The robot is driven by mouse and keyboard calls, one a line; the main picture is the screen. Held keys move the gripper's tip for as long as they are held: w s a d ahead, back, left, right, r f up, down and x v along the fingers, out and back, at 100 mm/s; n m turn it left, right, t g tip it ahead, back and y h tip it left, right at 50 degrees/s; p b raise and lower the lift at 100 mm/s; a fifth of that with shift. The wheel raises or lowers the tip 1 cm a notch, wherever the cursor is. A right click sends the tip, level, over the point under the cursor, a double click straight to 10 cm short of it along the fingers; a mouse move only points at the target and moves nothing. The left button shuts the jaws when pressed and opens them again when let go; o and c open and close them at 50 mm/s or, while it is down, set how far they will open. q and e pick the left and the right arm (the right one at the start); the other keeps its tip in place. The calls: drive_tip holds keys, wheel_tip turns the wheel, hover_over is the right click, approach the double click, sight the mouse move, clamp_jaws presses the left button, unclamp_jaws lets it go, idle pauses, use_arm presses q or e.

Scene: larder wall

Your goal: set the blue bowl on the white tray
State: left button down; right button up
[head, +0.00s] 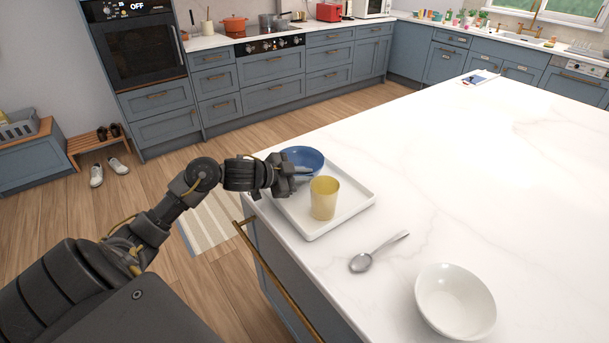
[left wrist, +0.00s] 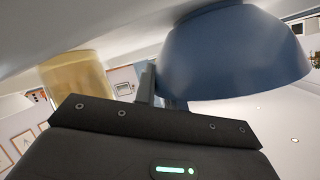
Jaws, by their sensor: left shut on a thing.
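The blue bowl (head: 303,160) is upright at the far-left part of the white tray (head: 355,203), behind the yellow cup. My left gripper (head: 296,174) is shut on the bowl's near side. In the left wrist view, which is upside down, the bowl (left wrist: 232,55) fills the upper right beside a finger. Its base is close to the white surface, but I cannot tell whether it touches. The tray lies on the white counter. My right gripper is not in view.
The yellow cup (head: 324,198) stands on the tray, close to my left gripper, and shows in the left wrist view (left wrist: 78,82). A spoon (head: 378,252) and a white bowl (head: 455,301) are on the counter nearer me. The counter (head: 480,170) to the right is clear.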

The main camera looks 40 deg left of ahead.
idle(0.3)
use_arm(q)
drive_tip(key=c, duration=1.5)
unclamp_jaws()
drive_tip(key=shift+o, duration=0.2)
drive_tip(key=b+v, duration=0.1)
drive_tip(key=v, duration=1.1)
drive_tip(key=shift+s+d, duration=0.1)
